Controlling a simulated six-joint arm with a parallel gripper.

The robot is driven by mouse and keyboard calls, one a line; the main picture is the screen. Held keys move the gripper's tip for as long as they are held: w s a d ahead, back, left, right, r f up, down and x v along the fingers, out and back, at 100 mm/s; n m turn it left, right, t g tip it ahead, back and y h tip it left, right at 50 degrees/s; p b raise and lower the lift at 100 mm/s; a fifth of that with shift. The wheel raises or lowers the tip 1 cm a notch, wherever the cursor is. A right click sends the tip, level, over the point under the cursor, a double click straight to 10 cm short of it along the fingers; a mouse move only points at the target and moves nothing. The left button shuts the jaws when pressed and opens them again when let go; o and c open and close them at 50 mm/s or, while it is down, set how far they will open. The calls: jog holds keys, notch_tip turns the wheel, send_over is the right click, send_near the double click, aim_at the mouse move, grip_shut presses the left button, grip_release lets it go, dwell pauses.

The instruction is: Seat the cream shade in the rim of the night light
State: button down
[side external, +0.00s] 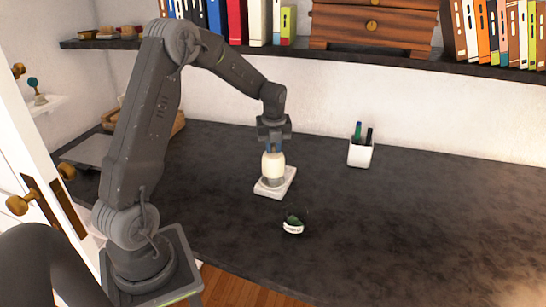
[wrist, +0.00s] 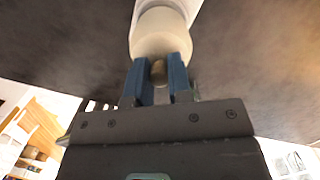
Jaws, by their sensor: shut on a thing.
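The cream shade (side external: 273,167) stands upright over the night light (side external: 275,188), which has a white square base and a grey rim. The shade's lower end is at the rim; I cannot tell whether it is fully seated. My gripper (side external: 273,150) points down from above, its blue fingers shut at the shade's top. In the wrist view the fingers (wrist: 159,75) close around a small brownish knob (wrist: 158,70) on top of the shade (wrist: 160,38). Part of the white base (wrist: 182,5) shows behind the shade, which hides the rim there.
A small dark green item with a white band (side external: 293,224) lies in front of the night light. A white pen cup (side external: 360,151) stands at the back right. A grey flat item and a wooden tray are at the left. The dark desk (side external: 430,220) is clear at right.

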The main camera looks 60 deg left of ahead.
aim_at(273, 151)
jog(key=shift+f, duration=1.95)
jog(key=shift+f, duration=0.15)
jog(key=c, duration=1.1)
grip_release()
jog(key=shift+o, duration=0.2)
notch_tip(273, 151, up, 12)
jog(key=d, duration=0.1)
jog(key=s+d+r+n+t, duration=0.1)
jog(key=s+d+r+n, duration=0.35)
jog(key=d, duration=0.25)
jog(key=s+d+r+n+t, duration=0.1)
jog(key=s+d+r+n, duration=0.2)
jog(key=d+n, duration=0.3)
jog(key=s+d+n+t+h, duration=0.1)
jog(key=s+d+n+t, duration=0.2)
jog(key=s+d+n, duration=0.8)
jog(key=s, duration=0.2)
jog(key=shift+s+d+n, duration=0.2)
jog(key=shift+s+n, duration=0.15)
jog(key=shift+s, duration=0.05)
